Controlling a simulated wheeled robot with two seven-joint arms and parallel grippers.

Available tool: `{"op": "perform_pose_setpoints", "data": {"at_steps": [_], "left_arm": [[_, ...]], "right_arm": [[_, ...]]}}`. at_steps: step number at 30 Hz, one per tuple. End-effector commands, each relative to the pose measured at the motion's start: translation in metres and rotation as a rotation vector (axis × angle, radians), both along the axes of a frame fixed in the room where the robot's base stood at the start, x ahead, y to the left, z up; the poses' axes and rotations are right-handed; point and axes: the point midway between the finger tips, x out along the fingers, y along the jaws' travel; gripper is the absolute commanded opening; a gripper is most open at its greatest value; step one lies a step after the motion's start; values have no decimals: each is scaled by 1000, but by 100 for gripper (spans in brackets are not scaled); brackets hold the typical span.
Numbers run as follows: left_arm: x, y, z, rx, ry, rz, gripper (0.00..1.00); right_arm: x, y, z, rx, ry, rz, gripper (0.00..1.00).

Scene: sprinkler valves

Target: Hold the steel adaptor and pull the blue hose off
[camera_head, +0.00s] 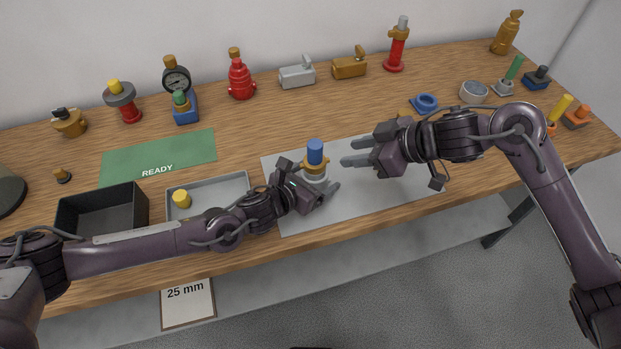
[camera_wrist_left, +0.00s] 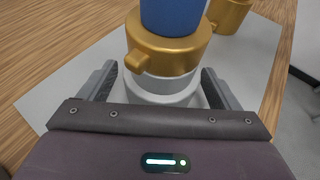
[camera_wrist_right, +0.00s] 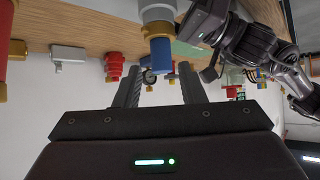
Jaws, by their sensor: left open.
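The blue hose (camera_head: 315,150) stands upright in a brass collar on top of the pale steel adaptor (camera_head: 315,181), on the grey mat (camera_head: 375,198). The left wrist view shows the hose (camera_wrist_left: 172,14), the brass collar (camera_wrist_left: 168,52) with a side lug, and the adaptor (camera_wrist_left: 165,88) below. My left gripper (camera_head: 313,179) is open, with one finger on each side of the adaptor; the adaptor's base is partly hidden. My right gripper (camera_head: 357,152) is open and empty to the right of the hose. In the right wrist view the hose (camera_wrist_right: 161,56) shows beyond and between its fingers.
A grey tray (camera_head: 225,187) with a yellow-capped part (camera_head: 181,198) and a dark bin (camera_head: 100,208) stand at left. A green READY mat (camera_head: 158,157) lies behind them. Several valves and fittings line the back, including a red one (camera_head: 240,78).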

Motion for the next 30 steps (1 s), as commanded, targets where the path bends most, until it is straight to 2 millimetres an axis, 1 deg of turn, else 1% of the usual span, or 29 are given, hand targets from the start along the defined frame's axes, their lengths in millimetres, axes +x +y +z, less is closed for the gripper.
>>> {"op": "perform_pose_setpoints", "data": {"at_steps": [3, 4, 18, 19, 24, 25, 30], "left_arm": [[0, 0, 0, 0, 0, 0, 84], [0, 0, 0, 0, 0, 0, 82], [0, 0, 0, 0, 0, 1, 20], [0, 0, 0, 0, 0, 1, 57], [0, 0, 0, 0, 0, 1, 35], [0, 0, 0, 0, 0, 1, 33], [0, 0, 0, 0, 0, 1, 32]], "right_arm": [[0, 0, 0, 0, 0, 0, 36], [0, 0, 0, 0, 0, 0, 36], [0, 0, 0, 0, 0, 0, 36], [0, 0, 0, 0, 0, 0, 36], [0, 0, 0, 0, 0, 0, 36], [0, 0, 0, 0, 0, 0, 36], [0, 0, 0, 0, 0, 0, 36]]}}
